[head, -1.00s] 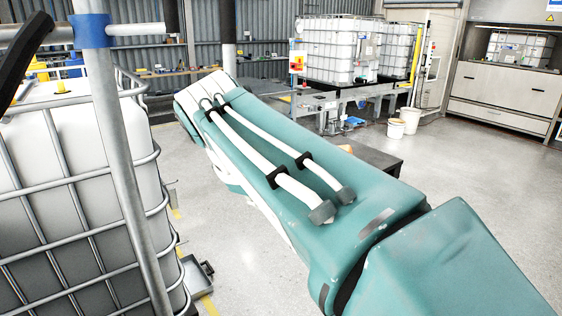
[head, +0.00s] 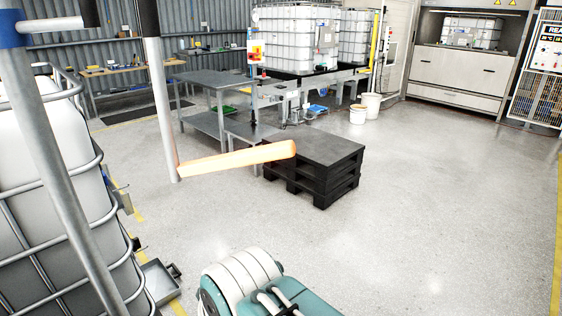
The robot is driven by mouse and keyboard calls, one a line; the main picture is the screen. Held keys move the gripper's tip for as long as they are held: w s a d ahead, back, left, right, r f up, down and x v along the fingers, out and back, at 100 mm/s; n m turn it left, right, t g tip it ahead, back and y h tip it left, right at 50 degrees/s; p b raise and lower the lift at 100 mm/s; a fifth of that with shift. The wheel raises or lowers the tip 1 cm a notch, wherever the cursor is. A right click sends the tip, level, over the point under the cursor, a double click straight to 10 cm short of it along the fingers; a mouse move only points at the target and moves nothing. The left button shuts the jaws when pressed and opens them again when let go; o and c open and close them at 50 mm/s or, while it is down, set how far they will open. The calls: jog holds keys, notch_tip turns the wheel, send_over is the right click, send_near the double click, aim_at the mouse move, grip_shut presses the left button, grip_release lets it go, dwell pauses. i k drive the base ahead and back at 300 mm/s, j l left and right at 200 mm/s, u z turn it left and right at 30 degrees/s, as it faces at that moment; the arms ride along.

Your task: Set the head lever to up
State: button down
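An orange lever (head: 237,159), which I take to be the head lever, sticks out to the right from the lower end of a grey vertical pipe (head: 160,110). It lies close to level, with its free end a little higher in the picture than the end at the pipe. Nothing is touching it in view. My gripper is not in view. Only a teal and white part of my arm shows at the bottom edge, below the lever in the picture.
A caged white tank (head: 50,190) and a grey frame post (head: 60,150) stand at the left. A metal tray (head: 158,281) lies beside the tank. Black stacked pallets (head: 318,168) and a steel table (head: 212,85) stand beyond the lever. The floor at right is open.

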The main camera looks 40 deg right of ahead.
aim_at(273, 152)
jog(key=k+l, duration=0.2)
jog(key=l, duration=0.15)
jog(key=k+l, duration=0.2)
jog(key=l, duration=0.15)
jog(key=k+l, duration=0.2)
jog(key=l, duration=0.15)
